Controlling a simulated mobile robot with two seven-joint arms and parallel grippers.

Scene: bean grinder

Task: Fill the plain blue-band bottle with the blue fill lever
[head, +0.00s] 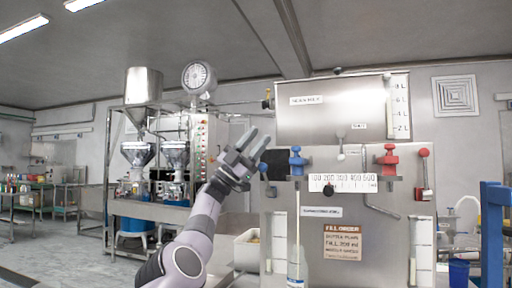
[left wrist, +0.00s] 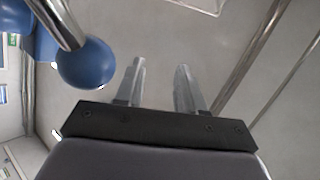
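My left gripper (head: 254,143) is raised before the upper left of the steel filling machine (head: 350,130). Its fingers stand apart and are empty, as the left wrist view also shows (left wrist: 160,82). The blue lever's ball knob (head: 263,167) is just below the fingers in the head view. In the left wrist view, the blue knob (left wrist: 85,63) on its metal rod is left of the fingers, apart from them. The blue valve (head: 297,160) is to the right. Below it, a pale bottle with blue marking (head: 296,272) stands at the bottom edge, partly cut off. My right gripper is out of view.
A red valve (head: 388,160) and red-knobbed lever (head: 424,155) are on the machine's right side. A white number scale (head: 343,178) spans the middle. A white bin (head: 246,252) stands at lower left of the machine. A blue frame (head: 493,225) stands at far right.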

